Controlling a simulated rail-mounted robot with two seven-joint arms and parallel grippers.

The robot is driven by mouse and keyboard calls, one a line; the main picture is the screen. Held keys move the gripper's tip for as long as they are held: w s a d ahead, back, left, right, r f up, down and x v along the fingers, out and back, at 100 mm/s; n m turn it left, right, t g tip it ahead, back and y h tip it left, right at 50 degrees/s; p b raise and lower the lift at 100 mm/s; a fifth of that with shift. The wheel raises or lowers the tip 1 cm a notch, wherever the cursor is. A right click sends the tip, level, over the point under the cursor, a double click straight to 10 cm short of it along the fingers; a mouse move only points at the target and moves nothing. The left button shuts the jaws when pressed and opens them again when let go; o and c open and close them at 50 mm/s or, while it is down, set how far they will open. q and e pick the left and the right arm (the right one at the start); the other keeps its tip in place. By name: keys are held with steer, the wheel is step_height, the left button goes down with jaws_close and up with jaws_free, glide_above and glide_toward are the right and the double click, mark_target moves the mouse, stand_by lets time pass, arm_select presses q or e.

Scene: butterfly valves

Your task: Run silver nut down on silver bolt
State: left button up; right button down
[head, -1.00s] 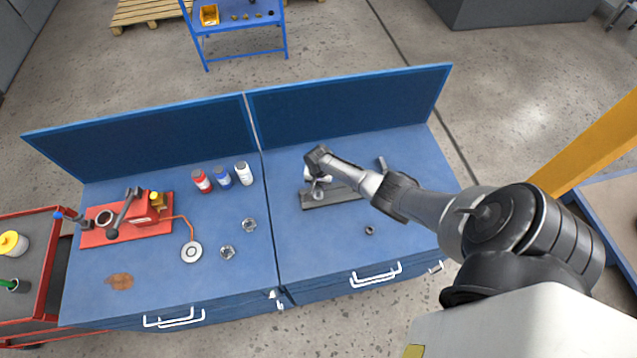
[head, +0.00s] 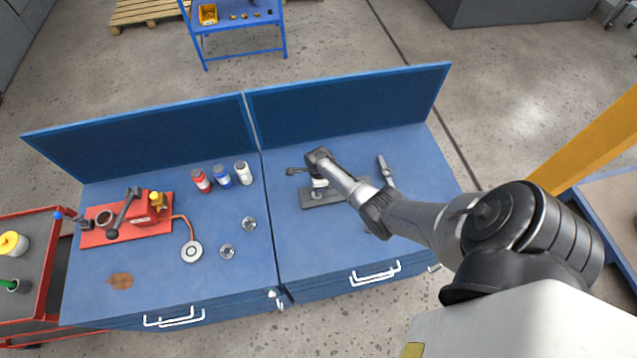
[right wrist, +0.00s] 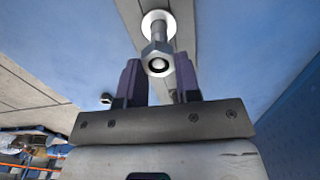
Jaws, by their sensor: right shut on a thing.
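The silver nut (right wrist: 157,62) is a hex nut around the near end of the silver bolt (right wrist: 158,36) in the right wrist view. The bolt's end shows inside the nut's hole, and its shank runs back to a pale round flange (right wrist: 158,22). My right gripper (right wrist: 159,68) is shut on the nut, with one dark finger on each side. In the head view my right wrist is over the small valve fixture (head: 325,198) on the right bench, and its fingers and the nut are hidden there. My left gripper is not in view.
A dark lever (head: 296,171) sticks out left of the fixture. A grey tool (head: 385,170) lies to its right. The left bench holds a red valve plate (head: 90,238), several bottles (head: 222,177) and two loose nuts (head: 227,251). The right bench's front is mostly clear.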

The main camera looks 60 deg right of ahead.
steer(key=m, duration=0.5)
steer(key=shift+a, duration=0.2)
steer(key=m, duration=0.4)
steer(key=shift+s+m, duration=0.15)
steer(key=shift+m, duration=0.15)
steer(key=c, duration=1.1)
jaws_free()
steer(key=shift+o, duration=0.2)
